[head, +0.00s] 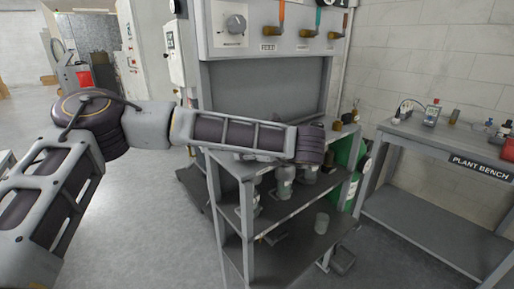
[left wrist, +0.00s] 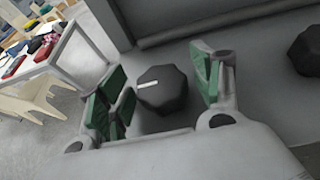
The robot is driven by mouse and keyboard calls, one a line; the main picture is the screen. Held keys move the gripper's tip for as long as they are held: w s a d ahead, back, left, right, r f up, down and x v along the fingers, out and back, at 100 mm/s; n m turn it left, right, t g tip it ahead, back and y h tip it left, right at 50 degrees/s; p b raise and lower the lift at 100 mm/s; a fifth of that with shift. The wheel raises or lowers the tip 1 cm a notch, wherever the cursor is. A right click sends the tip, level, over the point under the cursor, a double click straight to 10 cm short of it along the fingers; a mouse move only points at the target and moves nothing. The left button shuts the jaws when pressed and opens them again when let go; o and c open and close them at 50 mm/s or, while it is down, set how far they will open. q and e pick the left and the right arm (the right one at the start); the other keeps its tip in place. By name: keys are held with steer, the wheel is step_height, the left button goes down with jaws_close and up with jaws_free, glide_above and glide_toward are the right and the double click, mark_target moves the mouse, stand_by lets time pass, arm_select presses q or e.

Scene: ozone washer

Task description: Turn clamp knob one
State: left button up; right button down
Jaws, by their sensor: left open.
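A black many-sided knob (left wrist: 166,88) with a white pointer line shows in the left wrist view, on a grey surface. My left gripper (left wrist: 160,82) is open, its green-padded fingers on either side of this knob. Gaps show between the pads and the knob. A second black knob (left wrist: 305,50) is at the right edge of the same view. I cannot read any label that says which is clamp knob one. In the head view my left arm reaches over the grey shelf unit, and the gripper and knobs are not visible. My right gripper is in neither view.
The grey shelf unit (head: 231,236) holds jars on its lower shelves. A back panel above has a dial (head: 236,24) and taps labelled FEED (head: 268,47). The plant bench (head: 403,131) with bottles stands at the right. Floor (head: 150,230) is clear at the left.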

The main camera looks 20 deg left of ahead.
arm_select(q)
steer(key=shift+d, duration=0.1)
steer(key=v, duration=1.1)
steer(key=shift+s+d, duration=0.25)
steer(key=shift+s, duration=0.1)
stand_by(0.4)
